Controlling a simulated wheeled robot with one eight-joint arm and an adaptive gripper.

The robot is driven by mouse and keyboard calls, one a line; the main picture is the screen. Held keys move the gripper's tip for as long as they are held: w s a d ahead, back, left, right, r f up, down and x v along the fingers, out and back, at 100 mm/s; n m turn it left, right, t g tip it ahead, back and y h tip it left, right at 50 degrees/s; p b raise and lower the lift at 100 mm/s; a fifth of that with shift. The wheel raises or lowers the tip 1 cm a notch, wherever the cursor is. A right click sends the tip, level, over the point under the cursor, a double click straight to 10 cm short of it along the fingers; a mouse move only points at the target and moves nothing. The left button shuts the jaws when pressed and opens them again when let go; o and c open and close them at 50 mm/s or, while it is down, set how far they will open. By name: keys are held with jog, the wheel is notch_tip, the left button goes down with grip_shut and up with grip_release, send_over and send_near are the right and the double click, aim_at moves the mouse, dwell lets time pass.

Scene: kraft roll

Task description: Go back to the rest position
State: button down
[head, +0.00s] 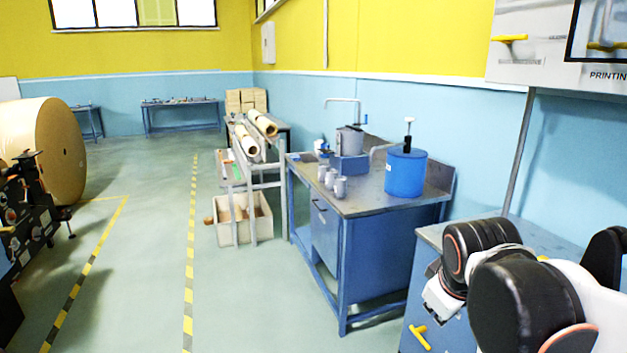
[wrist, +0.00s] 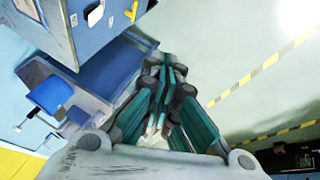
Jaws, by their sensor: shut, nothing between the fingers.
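My gripper (wrist: 165,72) shows in the wrist view with its green-sided fingers drawn together at the tips. I see nothing held between them. Beyond the fingers are pale floor and the blue bench. In the head view my black and white arm links fill the lower right corner, in front of a blue cabinet (head: 417,310) with a yellow handle. I cannot make out the gripper's fingers in that view.
A blue workbench (head: 375,204) holds a blue drum (head: 405,173), grey cups (head: 331,180) and a pot. Behind it, a rack bears paper rolls (head: 246,141) above a bin (head: 240,219). A huge kraft roll (head: 45,147) stands left. The striped floor lane between is clear.

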jog(key=s+a+f+m+t+y, duration=0.1)
jog(key=s+a+f+m, duration=0.1)
jog(key=s+m, duration=0.4)
jog(key=s+a, duration=0.1)
jog(key=s, duration=0.4)
jog(key=shift+s+f+y, duration=0.25)
jog(key=shift+y, duration=0.05)
